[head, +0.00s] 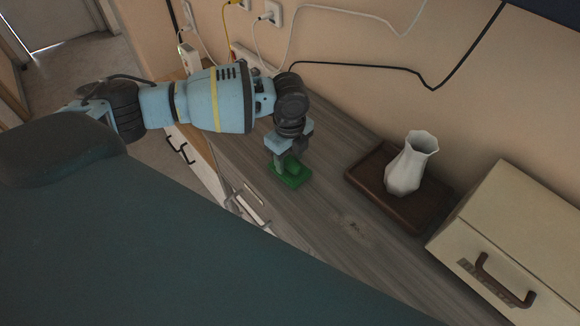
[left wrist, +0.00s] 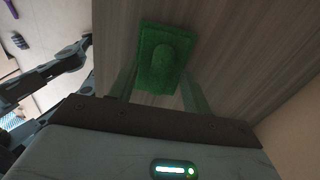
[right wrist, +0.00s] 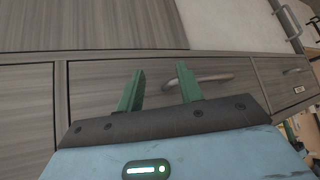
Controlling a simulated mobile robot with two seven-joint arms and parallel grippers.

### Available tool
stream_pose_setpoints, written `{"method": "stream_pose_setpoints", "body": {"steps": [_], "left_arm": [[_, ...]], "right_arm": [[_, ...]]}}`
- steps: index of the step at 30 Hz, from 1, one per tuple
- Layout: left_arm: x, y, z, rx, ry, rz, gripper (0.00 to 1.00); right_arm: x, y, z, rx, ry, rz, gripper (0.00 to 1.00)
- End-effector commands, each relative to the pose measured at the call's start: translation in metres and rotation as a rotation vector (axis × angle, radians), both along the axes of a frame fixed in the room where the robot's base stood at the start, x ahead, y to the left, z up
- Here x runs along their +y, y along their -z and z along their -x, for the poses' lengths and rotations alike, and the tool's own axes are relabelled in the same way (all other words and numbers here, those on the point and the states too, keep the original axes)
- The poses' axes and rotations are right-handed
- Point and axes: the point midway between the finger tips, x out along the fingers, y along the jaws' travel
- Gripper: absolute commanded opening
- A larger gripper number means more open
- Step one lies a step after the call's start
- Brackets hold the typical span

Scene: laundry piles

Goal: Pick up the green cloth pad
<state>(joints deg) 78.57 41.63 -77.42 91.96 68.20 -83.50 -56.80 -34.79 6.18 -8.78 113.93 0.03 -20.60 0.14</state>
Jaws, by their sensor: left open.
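The green cloth pad (head: 291,174) lies on the grey wooden top of the cabinet, with a raised rounded part in its middle. It also shows in the left wrist view (left wrist: 161,78). My left gripper (head: 287,164) points down at the pad and partly hides it in the head view. Its fingers are apart, one on each side of the pad's near part in the left wrist view; I cannot tell whether they touch it. My right gripper (right wrist: 158,86) is open and empty, in front of drawer fronts.
A dark brown tray (head: 362,176) with a white vase (head: 409,165) stands right of the pad. A cream box with a brown handle (head: 505,283) is farther right. Cables and sockets (head: 272,12) are on the wall behind. The wooden top between pad and tray is clear.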

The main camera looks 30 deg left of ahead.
Motion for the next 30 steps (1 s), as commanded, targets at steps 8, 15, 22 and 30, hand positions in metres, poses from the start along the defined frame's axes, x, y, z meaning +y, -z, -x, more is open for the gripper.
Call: {"method": "stream_pose_setpoints", "body": {"steps": [8,15,22,30], "left_arm": [[-0.0002,0.0020,0.0000,-0.001,0.001,0.000,0.48],[-0.0003,0.0018,0.0000,-0.001,0.001,0.000,0.16],[-0.0004,0.0017,-0.0001,-0.001,0.001,0.000,0.01],[-0.0005,-0.0040,-0.0005,-0.003,0.001,0.001,0.01]], "right_arm": [[-0.0012,-0.0001,-0.0002,-0.001,-0.005,0.004,0.36],[-0.0020,0.0000,-0.0002,-0.001,-0.007,0.006,0.36],[-0.0020,0.0000,-0.0002,-0.001,-0.007,0.006,0.36],[-0.0020,-0.0004,-0.0005,-0.001,-0.006,0.005,0.36]]}}
